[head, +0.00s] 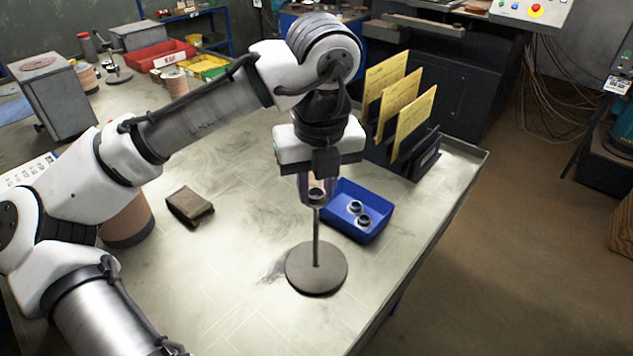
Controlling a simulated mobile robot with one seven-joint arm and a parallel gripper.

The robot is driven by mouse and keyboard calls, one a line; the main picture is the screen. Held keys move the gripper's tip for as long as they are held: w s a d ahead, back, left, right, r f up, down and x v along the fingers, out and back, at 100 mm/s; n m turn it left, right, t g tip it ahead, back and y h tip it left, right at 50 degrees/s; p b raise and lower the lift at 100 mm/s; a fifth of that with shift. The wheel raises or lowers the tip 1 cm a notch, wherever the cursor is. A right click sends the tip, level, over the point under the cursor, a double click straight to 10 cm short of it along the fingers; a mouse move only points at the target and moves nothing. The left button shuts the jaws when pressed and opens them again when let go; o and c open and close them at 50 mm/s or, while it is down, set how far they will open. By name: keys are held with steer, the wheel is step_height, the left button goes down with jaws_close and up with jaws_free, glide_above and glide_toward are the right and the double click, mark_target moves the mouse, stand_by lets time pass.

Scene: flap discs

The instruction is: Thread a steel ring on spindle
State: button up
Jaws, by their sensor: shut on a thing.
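The spindle is a thin upright grey rod (317,238) on a round flat grey base (305,279), standing on the bench. My gripper (316,193) points down over the rod's top and is shut on a small steel ring (316,191). The ring is in line with the rod's upper end; I cannot tell whether it is around the tip or just above it. A blue tray (372,236) right of the spindle holds two more steel rings, one farther (355,207) and one nearer (364,221).
A brown folded cloth or wallet (190,206) lies left of the spindle. A dark rack with yellow cards (402,105) stands behind the tray. A brown cylinder (126,222) stands at the left, partly behind my arm. The bench (235,290) is clear in front and left of the base.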

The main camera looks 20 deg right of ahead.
steer(key=shift+f+b, duration=0.45)
steer(key=shift+f, duration=1.05)
